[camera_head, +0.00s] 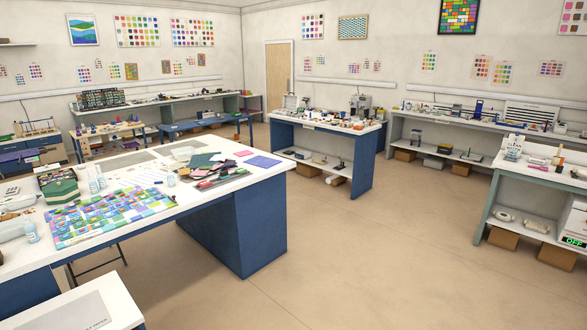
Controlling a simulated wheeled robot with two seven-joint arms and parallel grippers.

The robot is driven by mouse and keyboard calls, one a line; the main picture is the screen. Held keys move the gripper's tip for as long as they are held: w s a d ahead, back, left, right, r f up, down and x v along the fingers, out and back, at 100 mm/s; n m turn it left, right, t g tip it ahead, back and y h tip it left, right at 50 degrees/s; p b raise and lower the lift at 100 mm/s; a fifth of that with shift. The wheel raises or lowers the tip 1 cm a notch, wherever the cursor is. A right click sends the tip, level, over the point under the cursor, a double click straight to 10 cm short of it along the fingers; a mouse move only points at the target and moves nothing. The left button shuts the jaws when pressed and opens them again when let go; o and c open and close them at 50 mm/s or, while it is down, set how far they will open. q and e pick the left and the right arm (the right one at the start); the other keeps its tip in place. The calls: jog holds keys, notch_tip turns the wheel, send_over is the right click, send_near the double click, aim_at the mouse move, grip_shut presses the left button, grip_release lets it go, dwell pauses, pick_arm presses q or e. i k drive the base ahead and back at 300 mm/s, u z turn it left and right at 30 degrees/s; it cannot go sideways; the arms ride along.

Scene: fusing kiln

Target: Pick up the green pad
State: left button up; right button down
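A green, block-like item with a pale band across its front (60,190) lies on the white-topped table (135,170) at the left, behind a colourful patchwork sheet. It may be the green pad, but I cannot tell for sure. A flat dark green sheet (203,160) lies farther right on the same table, among dark and coloured pieces. Neither of my grippers is in view, so nothing shows near these items.
The patchwork sheet (120,212) covers the table's near left part. Small bottles (94,186) stand beside the green block. A purple sheet (263,162) lies near the right corner. A white surface (80,312) is at lower left. The floor (370,260) is clear to the right.

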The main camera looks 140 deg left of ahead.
aim_at(225, 174)
jog(key=k, duration=1.7)
jog(key=u, duration=3.5)
jog(key=i, duration=1)
jog(key=z, duration=0.5)
